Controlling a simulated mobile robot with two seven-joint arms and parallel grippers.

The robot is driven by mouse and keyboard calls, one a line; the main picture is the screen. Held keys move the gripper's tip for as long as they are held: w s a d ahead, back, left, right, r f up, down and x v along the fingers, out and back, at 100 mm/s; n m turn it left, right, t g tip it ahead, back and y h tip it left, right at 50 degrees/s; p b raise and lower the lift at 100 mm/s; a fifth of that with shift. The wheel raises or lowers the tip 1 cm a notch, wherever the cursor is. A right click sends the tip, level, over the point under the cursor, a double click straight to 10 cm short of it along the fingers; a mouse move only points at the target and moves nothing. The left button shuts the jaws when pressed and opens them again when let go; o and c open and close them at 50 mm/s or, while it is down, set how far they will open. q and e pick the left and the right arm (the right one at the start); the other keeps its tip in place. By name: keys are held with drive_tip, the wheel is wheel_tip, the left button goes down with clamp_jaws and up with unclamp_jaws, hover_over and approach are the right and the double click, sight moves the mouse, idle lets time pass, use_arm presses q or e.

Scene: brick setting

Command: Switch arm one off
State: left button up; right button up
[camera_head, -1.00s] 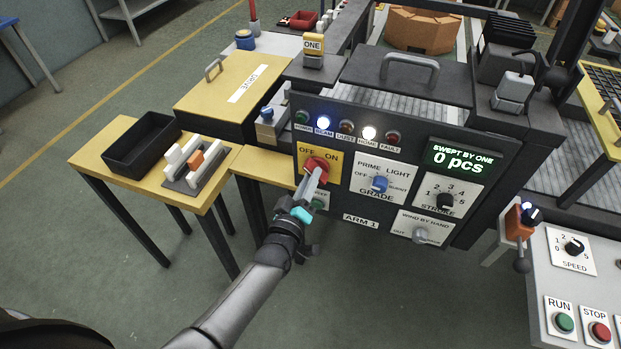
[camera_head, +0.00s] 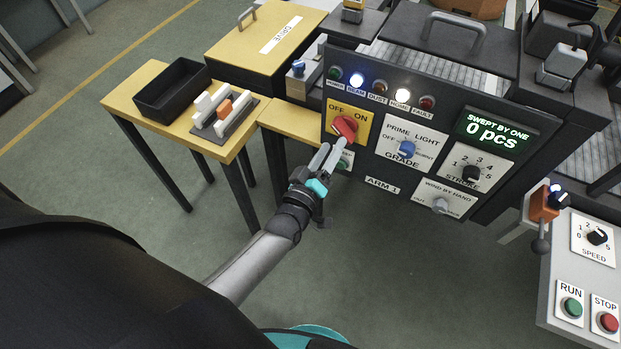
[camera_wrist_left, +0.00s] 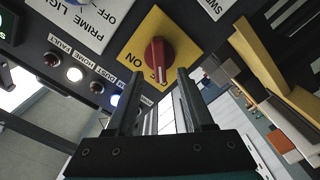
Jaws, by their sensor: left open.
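The red OFF/ON knob (camera_head: 345,127) sits on a yellow plate (camera_head: 362,108) at the upper left of the ARM 1 panel (camera_head: 372,210). In the left wrist view the knob (camera_wrist_left: 158,55) shows a pale mark at its end nearest the fingers; I cannot tell surely whether it points to OFF or ON. My left gripper (camera_head: 331,151) is open and empty, its fingertips just below and in front of the knob. In the left wrist view the fingers (camera_wrist_left: 158,76) stand apart, with the knob beyond their tips. My right gripper is out of view.
The POWER lamp (camera_head: 335,73) looks dark; the BEAM (camera_head: 357,80) and HOME (camera_head: 403,95) lamps are lit. The blue GRADE knob (camera_head: 407,149) is close on the right. A yellow table (camera_head: 140,103) with a black bin (camera_head: 172,90) stands left.

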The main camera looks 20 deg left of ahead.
use_arm(q)
drive_tip(key=s, duration=1.1)
drive_tip(key=shift+s+a, duration=0.15)
drive_tip(key=shift+f, duration=0.1)
drive_tip(key=s+f+m+g+h+b, duration=0.1)
drive_tip(key=s+f+m+g+b, duration=0.3)
drive_tip(key=f, duration=1)
drive_tip(key=s+f+m+g+p, duration=0.1)
drive_tip(key=s+f+m+g, duration=0.35)
drive_tip(key=f, duration=0.85)
drive_tip(key=s+a+f+m+g+b, duration=0.1)
drive_tip(key=s+f+g, duration=0.3)
drive_tip(key=s, duration=0.7)
drive_tip(key=s+a+f+m+g+y+b, duration=0.1)
drive_tip(key=s+f+g, duration=0.3)
drive_tip(key=s+f, duration=0.4)
drive_tip(key=s+a+m, duration=0.1)
drive_tip(key=s, duration=0.1)
drive_tip(key=shift+s+f+y, duration=0.3)
drive_tip(key=shift+s+f, duration=0.1)
drive_tip(key=shift+a+g, duration=0.1)
drive_tip(key=shift+g, duration=0.15)
drive_tip(key=shift+c, duration=0.2)
